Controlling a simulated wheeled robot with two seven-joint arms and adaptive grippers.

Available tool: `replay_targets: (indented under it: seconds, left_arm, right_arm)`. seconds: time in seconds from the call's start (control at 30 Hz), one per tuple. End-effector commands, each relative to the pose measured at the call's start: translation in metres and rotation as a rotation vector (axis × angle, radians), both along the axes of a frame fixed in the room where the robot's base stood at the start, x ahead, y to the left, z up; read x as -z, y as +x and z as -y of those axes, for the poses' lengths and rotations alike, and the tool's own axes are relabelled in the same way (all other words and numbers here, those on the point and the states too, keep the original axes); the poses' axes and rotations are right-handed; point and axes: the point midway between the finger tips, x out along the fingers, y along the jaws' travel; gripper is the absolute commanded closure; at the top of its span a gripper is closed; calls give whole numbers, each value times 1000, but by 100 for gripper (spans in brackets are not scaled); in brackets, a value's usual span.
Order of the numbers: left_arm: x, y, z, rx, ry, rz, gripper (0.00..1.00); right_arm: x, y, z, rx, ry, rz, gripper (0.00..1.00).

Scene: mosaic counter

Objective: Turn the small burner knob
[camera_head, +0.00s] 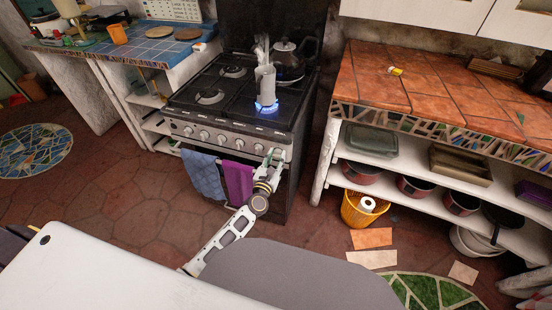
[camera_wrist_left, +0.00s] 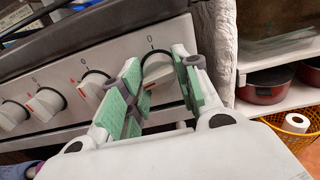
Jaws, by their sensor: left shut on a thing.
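The stove (camera_head: 238,100) has a row of white knobs along its grey front panel. My left gripper (camera_head: 271,157) is at the right end of this row. In the left wrist view my left gripper (camera_wrist_left: 160,88) has its green-padded fingers on either side of the rightmost knob (camera_wrist_left: 156,68) and is shut on it. A "0" mark shows on the panel above that knob. Other knobs (camera_wrist_left: 93,88) to its left, some with red marks, are untouched. My right gripper is not in view.
A blue towel (camera_head: 203,174) and a purple towel (camera_head: 238,183) hang on the stove front below the knobs. A tiled counter (camera_head: 370,80) with open shelves stands close on the right. A kettle (camera_head: 288,58) sits at the back of the stove.

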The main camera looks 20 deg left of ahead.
Motion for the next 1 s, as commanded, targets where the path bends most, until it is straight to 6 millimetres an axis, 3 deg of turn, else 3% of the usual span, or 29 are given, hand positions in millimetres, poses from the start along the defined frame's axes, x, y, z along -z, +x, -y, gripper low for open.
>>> replay_targets:
  seconds: [0.57,1.0]
  left_arm:
    - [0,0,0,-1,102,3,92]
    - [-1,0,-1,-1,450,14,92]
  right_arm:
    - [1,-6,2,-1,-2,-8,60]
    - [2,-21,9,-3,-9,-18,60]
